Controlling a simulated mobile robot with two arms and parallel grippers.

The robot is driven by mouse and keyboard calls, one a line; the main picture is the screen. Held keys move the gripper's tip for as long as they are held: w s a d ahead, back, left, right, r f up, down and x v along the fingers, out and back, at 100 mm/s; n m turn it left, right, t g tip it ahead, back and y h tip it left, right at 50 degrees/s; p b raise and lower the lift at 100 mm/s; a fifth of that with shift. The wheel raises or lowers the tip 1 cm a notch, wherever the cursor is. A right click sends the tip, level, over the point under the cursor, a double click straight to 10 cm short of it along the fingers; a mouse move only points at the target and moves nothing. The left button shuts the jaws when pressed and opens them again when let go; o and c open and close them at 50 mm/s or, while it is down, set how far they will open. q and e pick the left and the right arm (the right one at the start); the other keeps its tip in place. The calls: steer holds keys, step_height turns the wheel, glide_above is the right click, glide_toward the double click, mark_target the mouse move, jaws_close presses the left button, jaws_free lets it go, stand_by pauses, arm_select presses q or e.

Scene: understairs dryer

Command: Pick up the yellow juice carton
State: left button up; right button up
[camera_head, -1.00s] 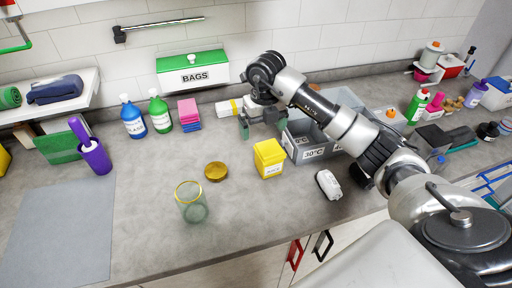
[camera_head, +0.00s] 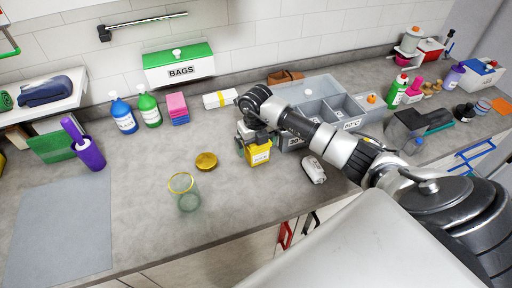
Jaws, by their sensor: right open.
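The yellow juice carton (camera_head: 259,156) stands upright on the grey counter, left of the grey sorting bin, with a white label on its front. My right gripper (camera_head: 252,146) is open and down at the carton, over its upper part. The gripper and wrist hide the carton's top, and I cannot tell whether the fingers touch it. My left gripper is not in view.
A glass jar (camera_head: 186,194) and a round yellow lid (camera_head: 206,161) stand left of the carton. A white object (camera_head: 314,170) lies to its right. The grey divided bin (camera_head: 318,92) is just behind it.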

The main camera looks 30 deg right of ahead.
steer(key=c, duration=1)
